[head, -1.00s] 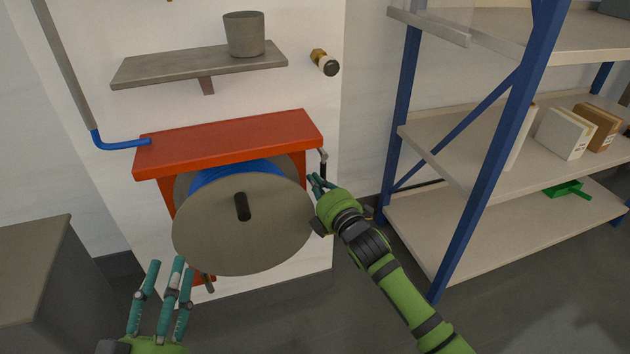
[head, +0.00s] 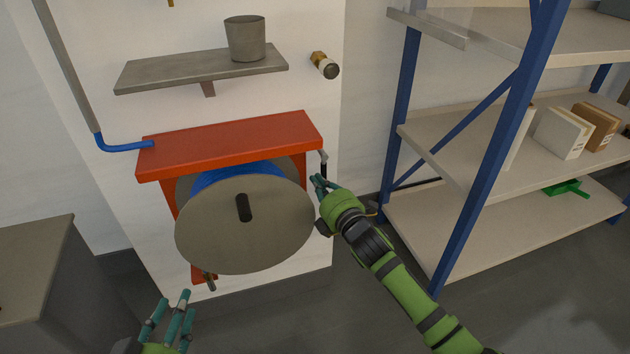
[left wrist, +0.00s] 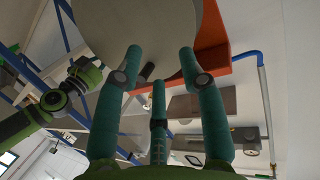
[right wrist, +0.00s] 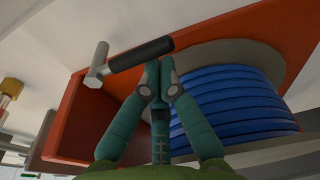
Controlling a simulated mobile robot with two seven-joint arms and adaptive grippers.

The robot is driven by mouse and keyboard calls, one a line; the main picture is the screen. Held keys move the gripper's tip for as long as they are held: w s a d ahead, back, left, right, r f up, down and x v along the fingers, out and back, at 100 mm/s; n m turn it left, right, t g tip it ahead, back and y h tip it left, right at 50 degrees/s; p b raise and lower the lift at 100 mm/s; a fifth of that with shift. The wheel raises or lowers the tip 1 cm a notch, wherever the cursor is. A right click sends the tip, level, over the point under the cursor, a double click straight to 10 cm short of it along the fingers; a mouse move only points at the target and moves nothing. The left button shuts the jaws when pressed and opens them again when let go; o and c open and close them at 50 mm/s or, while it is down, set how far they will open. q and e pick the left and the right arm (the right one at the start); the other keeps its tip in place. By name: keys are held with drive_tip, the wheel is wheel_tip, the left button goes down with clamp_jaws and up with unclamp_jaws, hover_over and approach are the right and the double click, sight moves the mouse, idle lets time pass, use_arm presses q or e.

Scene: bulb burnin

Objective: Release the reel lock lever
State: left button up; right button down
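The reel lock lever (head: 323,166) is at the right end of the red reel housing (head: 230,143), with a metal arm and black handle. In the right wrist view the black handle (right wrist: 142,54) lies across the picture, just beyond my right fingertips. My right gripper (head: 318,182) has its fingers drawn together just below the handle; it also shows in the right wrist view (right wrist: 160,72). I cannot tell whether they touch the handle. My left gripper (head: 172,308) is open and empty, low in front of the reel (head: 240,235); its spread fingers show in the left wrist view (left wrist: 160,72).
Blue hose wraps the reel behind its grey disc. A grey wall shelf (head: 200,70) with a pot (head: 245,38) and a brass fitting (head: 324,65) are above. A blue-framed rack (head: 475,175) stands right; a grey cabinet (head: 35,270) stands left.

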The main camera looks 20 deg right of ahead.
use_arm(q)
drive_tip(key=s+a+f+n+g+y+p, duration=0.2)
drive_tip(key=s+a+f+g+y+p, duration=0.35)
drive_tip(key=s+f+g, duration=0.75)
use_arm(e)
drive_tip(key=d+n+b, duration=0.2)
drive_tip(key=n, duration=0.1)
drive_tip(key=shift+w+d+n+g, duration=0.1)
drive_tip(key=shift+d+n+g, duration=0.05)
drive_tip(key=shift+n+g, duration=0.15)
use_arm(q)
wheel_tip(320, 180, down, 19)
drive_tip(key=s+a+t+h+p, duration=0.1)
drive_tip(key=a+h+p, duration=0.1)
drive_tip(key=p, duration=0.8)
drive_tip(key=shift+s+a+f+m+t, duration=0.15)
drive_tip(key=shift+s+a+m+t, duration=0.1)
drive_tip(key=shift+s+m+t, duration=0.15)
use_arm(e)
drive_tip(key=d+r+n+h, duration=0.2)
drive_tip(key=d+r+n, duration=0.2)
drive_tip(key=n, duration=0.7)
drive_tip(key=shift+d+g, duration=0.3)
drive_tip(key=shift+d, duration=0.35)
use_arm(q)
drive_tip(key=shift+p, duration=0.3)
